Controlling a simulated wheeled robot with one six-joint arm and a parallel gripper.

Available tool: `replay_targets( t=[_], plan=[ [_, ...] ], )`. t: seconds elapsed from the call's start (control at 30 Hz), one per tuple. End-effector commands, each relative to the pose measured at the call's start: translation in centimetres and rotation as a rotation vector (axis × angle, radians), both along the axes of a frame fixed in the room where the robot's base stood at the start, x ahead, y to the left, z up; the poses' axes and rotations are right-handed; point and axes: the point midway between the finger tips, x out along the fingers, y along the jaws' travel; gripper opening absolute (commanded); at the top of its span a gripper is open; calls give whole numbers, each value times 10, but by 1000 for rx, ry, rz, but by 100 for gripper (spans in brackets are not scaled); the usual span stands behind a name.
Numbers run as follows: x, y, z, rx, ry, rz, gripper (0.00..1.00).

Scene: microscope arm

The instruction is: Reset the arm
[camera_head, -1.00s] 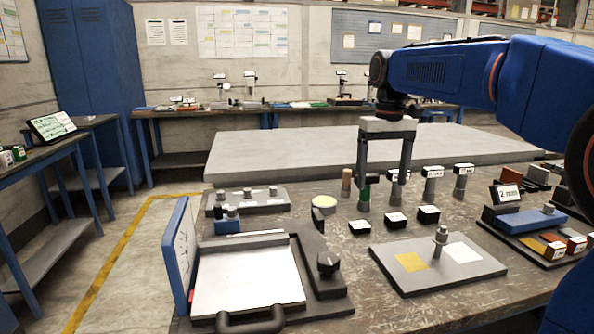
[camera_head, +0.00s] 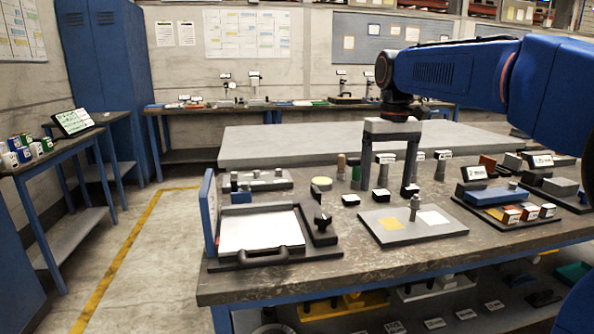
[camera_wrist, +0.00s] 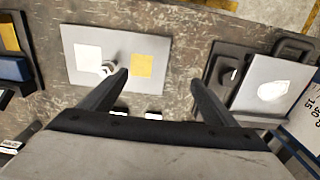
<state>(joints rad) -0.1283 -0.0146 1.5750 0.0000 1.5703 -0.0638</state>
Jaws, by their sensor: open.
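My gripper (camera_head: 389,190) hangs from my blue arm above the workbench, jaws apart and nothing between them. A grey plate (camera_head: 385,237) with a yellow square (camera_head: 390,223), a white square (camera_head: 433,218) and a small upright metal post (camera_head: 414,208) lies just beyond the fingers in the wrist view. A dark-framed box with a white top (camera_head: 262,232), a front handle and a raised blue lid (camera_head: 209,213) stands at left. No microscope arm can be made out for certain.
Several small cylinders and black label blocks (camera_head: 350,200) stand at the middle of the bench (camera_head: 330,268). A blue block (camera_head: 497,195) and coloured pieces sit on a dark tray at right. A large grey slab (camera_head: 300,143) lies behind. Floor is clear at left.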

Motion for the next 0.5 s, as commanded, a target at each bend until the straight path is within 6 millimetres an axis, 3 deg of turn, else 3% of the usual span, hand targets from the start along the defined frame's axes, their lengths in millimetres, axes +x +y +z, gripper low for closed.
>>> replay_targets(
  t=[0.27, 0.5],
  plan=[
    [-22, -7, -6, 3, -26, -13, 81],
    [-53, -17, -15, 7, -63, -31, 81]
  ],
)
